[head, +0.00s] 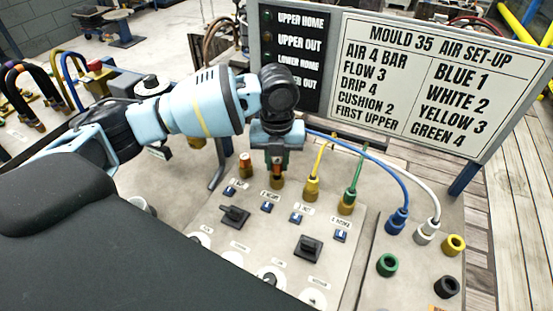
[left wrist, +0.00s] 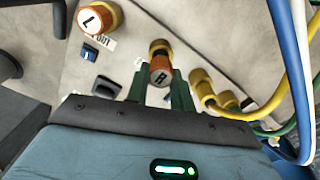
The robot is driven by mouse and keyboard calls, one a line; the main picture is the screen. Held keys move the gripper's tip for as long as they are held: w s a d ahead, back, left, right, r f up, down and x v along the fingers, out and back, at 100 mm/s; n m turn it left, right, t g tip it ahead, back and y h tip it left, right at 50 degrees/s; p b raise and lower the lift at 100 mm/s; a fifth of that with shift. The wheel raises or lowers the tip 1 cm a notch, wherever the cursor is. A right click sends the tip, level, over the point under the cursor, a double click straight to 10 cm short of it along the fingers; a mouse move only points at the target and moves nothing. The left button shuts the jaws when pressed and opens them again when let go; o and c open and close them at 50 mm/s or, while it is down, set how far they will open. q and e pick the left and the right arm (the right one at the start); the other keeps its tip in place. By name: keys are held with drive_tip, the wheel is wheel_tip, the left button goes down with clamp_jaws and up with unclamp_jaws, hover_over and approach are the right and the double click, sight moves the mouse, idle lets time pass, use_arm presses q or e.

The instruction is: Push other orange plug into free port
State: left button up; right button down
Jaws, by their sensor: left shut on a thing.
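My left gripper (head: 277,162) is shut on an orange plug (head: 277,171), which shows marked R in the left wrist view (left wrist: 160,71). The plug is lined up with a brass port (head: 277,183) on the grey panel, which also shows just beyond it in the left wrist view (left wrist: 160,47). The plug's end is at the port's mouth; I cannot tell how deep it sits. The other orange plug (head: 246,159), marked L in the left wrist view (left wrist: 98,17), stands upright in the port to the left. My right gripper is not in view.
Yellow (head: 311,187) and green (head: 346,203) cabled plugs stand close to the right of the gripper. Blue (head: 397,221) and white (head: 427,231) plugs are on the right panel. Black switches (head: 234,215) are in front. A sign board (head: 425,75) rises behind.

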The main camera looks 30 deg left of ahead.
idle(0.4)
use_arm(q)
drive_tip(key=shift+f, duration=0.25)
drive_tip(key=shift+f, duration=0.3)
idle(0.3)
drive_tip(key=shift+f, duration=0.2)
idle(0.4)
drive_tip(key=shift+f, duration=0.25)
idle(0.6)
drive_tip(key=shift+f, duration=0.2)
clamp_jaws()
drive_tip(key=o, duration=1.5)
unclamp_jaws()
drive_tip(key=shift+c, duration=0.2)
drive_tip(key=shift+r, duration=0.15)
